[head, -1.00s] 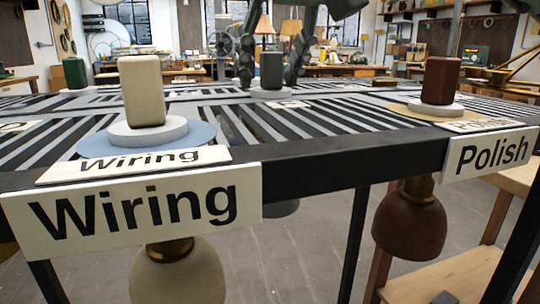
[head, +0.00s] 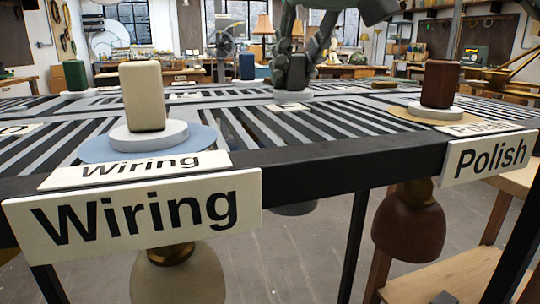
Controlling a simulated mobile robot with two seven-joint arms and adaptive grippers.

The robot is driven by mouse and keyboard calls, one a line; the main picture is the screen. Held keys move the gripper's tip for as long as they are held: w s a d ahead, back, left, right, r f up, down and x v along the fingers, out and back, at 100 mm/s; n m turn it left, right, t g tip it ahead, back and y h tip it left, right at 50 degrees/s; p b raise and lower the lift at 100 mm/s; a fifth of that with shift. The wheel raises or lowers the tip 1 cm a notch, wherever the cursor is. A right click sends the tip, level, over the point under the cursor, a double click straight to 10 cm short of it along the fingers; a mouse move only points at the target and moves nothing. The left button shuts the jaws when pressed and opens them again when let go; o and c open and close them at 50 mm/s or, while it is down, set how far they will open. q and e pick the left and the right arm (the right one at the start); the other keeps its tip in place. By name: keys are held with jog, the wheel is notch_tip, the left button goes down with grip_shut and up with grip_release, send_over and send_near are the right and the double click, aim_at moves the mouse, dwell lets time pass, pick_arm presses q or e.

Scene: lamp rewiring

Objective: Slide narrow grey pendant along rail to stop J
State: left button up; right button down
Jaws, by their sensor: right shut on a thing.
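The grey pendant shows as a dark grey upright block (head: 296,76) on a pale round base (head: 292,97), on the slatted rail top behind the front edge. The lower edge of a dark shade (head: 294,209) shows below the front beam, in line with it. My right gripper (head: 293,72) comes down from above and is shut on the grey block, partly hiding it. The rail's slots run under the base. I cannot read a letter J on any stop; a small plate (head: 287,107) lies just in front of the base. My left gripper is not in view.
A cream block (head: 142,96) stands at the Wiring sign (head: 130,213) in front left. A red-brown block (head: 440,83) stands at the Polish sign (head: 488,155) on the right. A green block (head: 75,75) and a blue block (head: 246,66) stand farther back.

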jog(key=w+d, duration=0.1)
jog(key=d, duration=0.3)
jog(key=w+d+p, duration=0.1)
jog(key=d, duration=0.3)
jog(key=w+d+p, duration=0.1)
jog(key=w+d, duration=0.1)
jog(key=d, duration=0.2)
jog(key=shift+d, duration=0.4)
jog(key=shift+w+d+p, duration=0.2)
jog(key=shift+w+d, duration=0.1)
jog(key=shift+d, duration=0.55)
jog(key=shift+w+d+p, duration=0.25)
jog(key=shift+w+d, duration=0.05)
jog(key=shift+d, duration=0.55)
jog(key=shift+w+d+p, duration=0.2)
jog(key=shift+w+d, duration=0.1)
jog(key=shift+d, duration=0.55)
jog(key=shift+w+d+p, duration=0.3)
jog(key=shift+d, duration=0.65)
jog(key=shift+w+d+p, duration=0.25)
jog(key=shift+w+d, duration=0.05)
jog(key=shift+d, duration=0.65)
jog(key=shift+w+d+p, duration=0.3)
jog(key=shift+d, duration=0.65)
jog(key=c, duration=1.3)
grip_release()
jog(key=shift+o, duration=0.2)
jog(key=shift+f, duration=0.1)
jog(key=v, duration=1.2)
